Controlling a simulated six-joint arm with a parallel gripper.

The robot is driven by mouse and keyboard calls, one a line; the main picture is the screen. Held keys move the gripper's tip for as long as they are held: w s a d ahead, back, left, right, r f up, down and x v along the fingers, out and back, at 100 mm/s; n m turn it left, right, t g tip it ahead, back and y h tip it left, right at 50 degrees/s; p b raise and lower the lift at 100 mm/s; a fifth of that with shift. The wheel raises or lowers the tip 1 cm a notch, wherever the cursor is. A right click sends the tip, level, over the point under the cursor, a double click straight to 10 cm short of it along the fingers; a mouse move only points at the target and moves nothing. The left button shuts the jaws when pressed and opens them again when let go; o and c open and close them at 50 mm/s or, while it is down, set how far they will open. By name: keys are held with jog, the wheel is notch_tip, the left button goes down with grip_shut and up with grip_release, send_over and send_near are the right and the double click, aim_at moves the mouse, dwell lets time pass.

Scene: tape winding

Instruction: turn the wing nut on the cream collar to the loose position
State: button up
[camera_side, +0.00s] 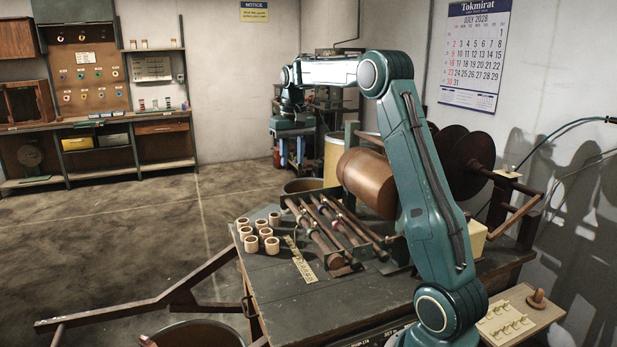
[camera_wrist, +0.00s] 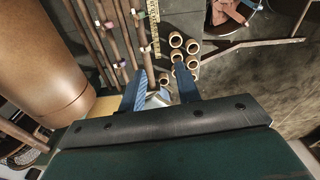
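Several brown rods (camera_wrist: 108,45) lie side by side on the bench, with small coloured collars on them. A pale collar (camera_wrist: 121,63) shows on one rod in the wrist view; I cannot tell whether it is the cream one. The wing nuts are too small to read, so their positions are unclear. The rods (camera_side: 322,228) also show in the side view, in front of the big brown drum. My gripper (camera_wrist: 160,86) is open, its two blue fingers wide apart, with no collar between them.
Several cream-and-brown rings (camera_side: 250,238) stand left of the rods, beside a yellow marked strip (camera_side: 300,262). The brown drum (camera_side: 367,182) rises behind the rods. A board with hooks (camera_side: 508,320) is at front right. The bench's front left (camera_side: 290,305) is clear.

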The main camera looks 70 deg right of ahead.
jog(key=m, duration=0.1)
send_over(303, 211)
notch_tip(303, 211, down, 4)
jog(key=shift+w+d+g, duration=0.1)
jog(key=shift+d+g, duration=0.2)
notch_tip(303, 211, down, 14)
jog(key=shift+r, duration=0.15)
dwell(0.4)
jog(key=shift+c, duration=0.2)
grip_shut()
